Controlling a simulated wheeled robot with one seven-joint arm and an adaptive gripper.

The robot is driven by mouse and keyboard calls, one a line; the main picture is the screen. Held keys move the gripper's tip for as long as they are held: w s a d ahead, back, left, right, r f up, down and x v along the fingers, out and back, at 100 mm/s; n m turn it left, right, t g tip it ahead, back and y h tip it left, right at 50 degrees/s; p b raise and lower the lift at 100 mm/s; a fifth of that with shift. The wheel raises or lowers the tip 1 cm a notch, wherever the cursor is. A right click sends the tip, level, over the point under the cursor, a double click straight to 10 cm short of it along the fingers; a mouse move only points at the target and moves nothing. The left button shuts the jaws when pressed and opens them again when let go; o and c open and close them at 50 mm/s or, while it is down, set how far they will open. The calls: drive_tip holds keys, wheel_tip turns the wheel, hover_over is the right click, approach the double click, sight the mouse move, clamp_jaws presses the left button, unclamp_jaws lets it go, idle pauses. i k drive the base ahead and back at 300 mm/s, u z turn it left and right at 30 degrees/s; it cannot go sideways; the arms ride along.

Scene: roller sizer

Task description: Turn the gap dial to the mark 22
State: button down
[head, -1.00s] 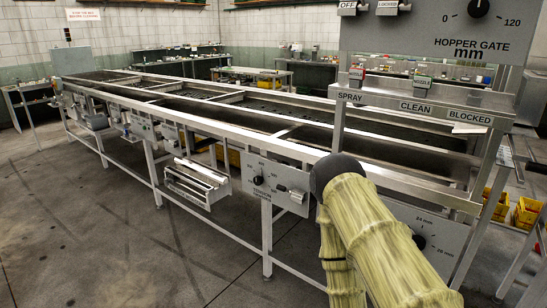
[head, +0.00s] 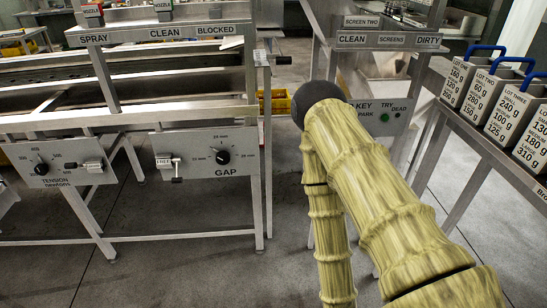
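The gap dial (head: 223,157) is a round black knob on a grey panel (head: 237,138) with the word GAP below it. Millimetre marks ring the knob; those legible seem to read 22, 24 and 26 mm. Its pointer is too small to read surely. A small lever with a tag (head: 165,161) sits left of the dial on the same panel. My arm, in a yellow-green sleeve with a dark end joint, rises at the right of the head view, apart from the panel. My gripper is not in view.
A tension panel (head: 60,162) with its own knob is to the left. A key panel (head: 385,117) stands behind my arm. Labelled lot bins (head: 508,104) stand on a bench at right. Frame legs (head: 258,210) stand below the gap panel; the floor (head: 190,275) in front is clear.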

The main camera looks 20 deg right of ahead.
sight(223, 158)
drive_tip(key=z, duration=0.1)
drive_tip(key=k, duration=0.65)
drive_tip(key=u, duration=0.8)
drive_tip(key=i, duration=0.9)
drive_tip(key=u, duration=0.05)
